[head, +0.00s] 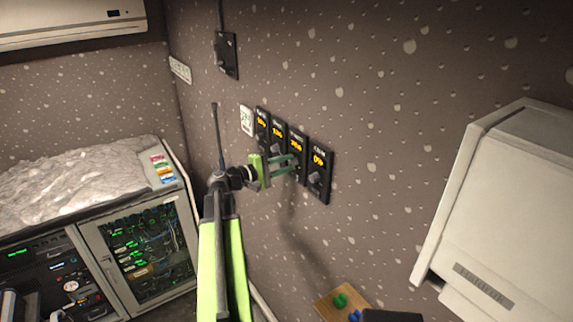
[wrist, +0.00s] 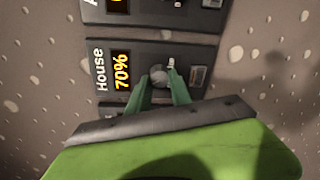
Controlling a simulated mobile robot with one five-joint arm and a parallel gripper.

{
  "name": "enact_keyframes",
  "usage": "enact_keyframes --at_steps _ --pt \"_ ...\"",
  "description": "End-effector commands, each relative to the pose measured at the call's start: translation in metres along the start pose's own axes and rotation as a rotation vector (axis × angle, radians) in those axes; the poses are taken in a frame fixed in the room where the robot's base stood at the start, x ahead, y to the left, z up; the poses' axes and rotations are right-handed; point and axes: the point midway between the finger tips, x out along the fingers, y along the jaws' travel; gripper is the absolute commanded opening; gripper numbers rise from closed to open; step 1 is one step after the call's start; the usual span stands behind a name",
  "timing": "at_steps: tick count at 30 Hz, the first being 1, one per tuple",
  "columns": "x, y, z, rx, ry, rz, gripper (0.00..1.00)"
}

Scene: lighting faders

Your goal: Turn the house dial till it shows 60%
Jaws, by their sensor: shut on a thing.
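The house dial panel is a black plate whose lit yellow display (wrist: 121,71) reads 70% beside the white word "House" in the wrist view. Its grey round knob (wrist: 159,75) sits between the green fingertips of my gripper (wrist: 161,84), which is shut on it. A small pale mark stands out at the knob's upper right. In the head view my gripper (head: 293,163) reaches right to the wall at the third panel (head: 297,142) of the row. There the fingers hide most of the knob, and the digits are too small to read surely.
Similar dial panels stand on both sides, including the rightmost one (head: 319,170). A white card (head: 246,120) is left of the row and a black switch plate (head: 227,54) is above. A white wall cabinet (head: 510,210) juts out at right. A board with coloured knobs (head: 340,300) lies below.

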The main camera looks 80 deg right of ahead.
Motion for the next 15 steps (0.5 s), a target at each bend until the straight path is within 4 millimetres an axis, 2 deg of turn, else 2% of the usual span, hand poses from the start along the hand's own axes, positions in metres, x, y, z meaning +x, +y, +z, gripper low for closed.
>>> enact_keyframes --at_steps 15 --pt "-0.0004 -0.0051 -0.0007 -0.478 -0.027 -0.004 0.0"
